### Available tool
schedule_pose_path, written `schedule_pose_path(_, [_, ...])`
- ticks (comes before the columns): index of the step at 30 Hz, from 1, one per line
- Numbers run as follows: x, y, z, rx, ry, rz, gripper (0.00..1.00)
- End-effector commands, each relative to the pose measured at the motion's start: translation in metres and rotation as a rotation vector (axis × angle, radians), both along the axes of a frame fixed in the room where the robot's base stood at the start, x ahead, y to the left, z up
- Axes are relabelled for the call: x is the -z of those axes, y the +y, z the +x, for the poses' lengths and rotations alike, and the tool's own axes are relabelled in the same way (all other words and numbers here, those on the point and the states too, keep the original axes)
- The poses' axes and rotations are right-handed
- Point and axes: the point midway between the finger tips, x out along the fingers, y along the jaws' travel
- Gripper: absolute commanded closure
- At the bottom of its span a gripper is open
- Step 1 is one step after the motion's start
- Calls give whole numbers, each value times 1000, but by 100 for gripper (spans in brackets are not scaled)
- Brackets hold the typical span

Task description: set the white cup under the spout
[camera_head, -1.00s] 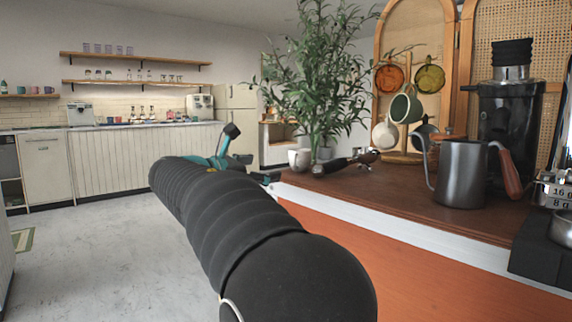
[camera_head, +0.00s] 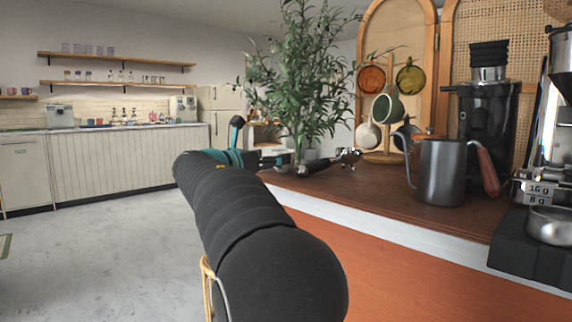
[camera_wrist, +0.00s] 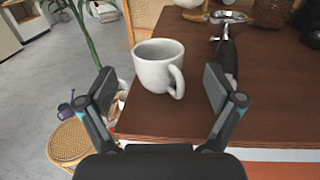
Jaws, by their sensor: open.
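The white cup (camera_wrist: 157,66) stands upright near the edge of the brown counter in the wrist view, its handle turned to the right and toward me. My gripper (camera_wrist: 160,88) is open and empty, with one finger to the left of the cup and the other to its right, both apart from it. The cup is slightly beyond the fingertips. In the head view my gripper (camera_head: 276,160) is at the counter's far left end and largely covers the cup's place. I cannot make out a coffee machine spout in either view.
A portafilter (camera_wrist: 229,50) lies just right of the cup, close to my right finger. A grey gooseneck kettle (camera_head: 446,172), a black grinder (camera_head: 487,125) and a mug rack (camera_head: 385,157) stand on the counter. A plant (camera_head: 300,80) rises behind. A stool (camera_wrist: 70,139) stands lower left.

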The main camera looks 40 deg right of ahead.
Motion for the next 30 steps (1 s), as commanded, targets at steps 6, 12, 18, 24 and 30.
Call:
schedule_pose_path(6, [-6, -29, 8, 3, 0, 0, 8])
schedule_pose_path(12, [-6, -47, 12, 2, -1, 0, 8])
schedule_pose_path(18, [-6, -49, 12, 1, 0, 0, 8])
schedule_pose_path(24, [-6, -48, 12, 1, 0, 0, 40])
schedule_pose_path(30, [-6, -48, 12, 1, -1, 0, 82])
